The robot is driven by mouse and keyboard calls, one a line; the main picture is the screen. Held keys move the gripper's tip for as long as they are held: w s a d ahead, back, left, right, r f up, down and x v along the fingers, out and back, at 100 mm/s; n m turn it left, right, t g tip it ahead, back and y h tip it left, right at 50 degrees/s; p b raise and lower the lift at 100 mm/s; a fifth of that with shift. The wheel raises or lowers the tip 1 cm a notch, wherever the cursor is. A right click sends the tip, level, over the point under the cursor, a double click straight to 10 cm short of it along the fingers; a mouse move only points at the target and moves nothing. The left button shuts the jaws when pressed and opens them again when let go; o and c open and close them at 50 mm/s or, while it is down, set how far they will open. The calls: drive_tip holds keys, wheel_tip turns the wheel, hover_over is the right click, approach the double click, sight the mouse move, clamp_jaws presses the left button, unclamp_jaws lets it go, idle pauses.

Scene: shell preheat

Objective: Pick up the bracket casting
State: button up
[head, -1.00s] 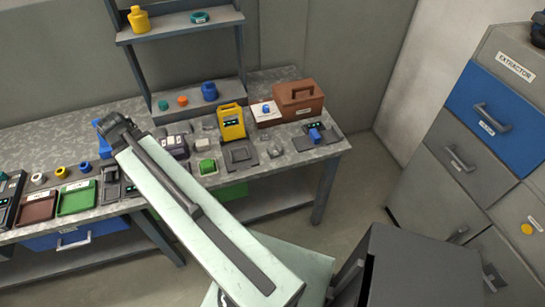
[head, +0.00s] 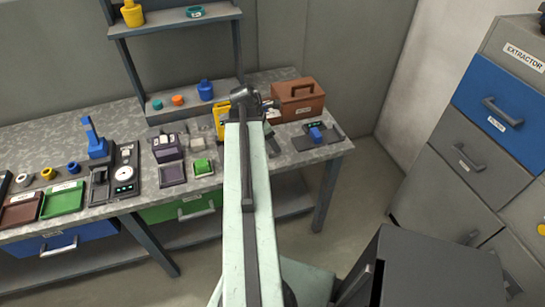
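My gripper (head: 262,104) is at the far end of my raised pale green arm, over the right half of the workbench in the head view. Its fingers are small and seen from behind, so I cannot tell whether they are open or shut. I cannot pick out the bracket casting with certainty. A small grey piece lay near the front edge of the bench, right of the middle, in the earlier view; my arm now covers most of that area. A dark grey part (head: 272,146) shows just right of the arm.
A shelf (head: 180,102) stands behind. A blue-fronted drawer cabinet (head: 500,110) is at right.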

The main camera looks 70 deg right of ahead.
sight(273, 151)
drive_tip(key=b+x, duration=0.4)
drive_tip(key=x, duration=0.1)
drive_tip(key=shift+w+d+f+b, duration=0.15)
drive_tip(key=shift+w+d+b, duration=0.15)
drive_tip(key=shift+b, duration=0.1)
clamp_jaws()
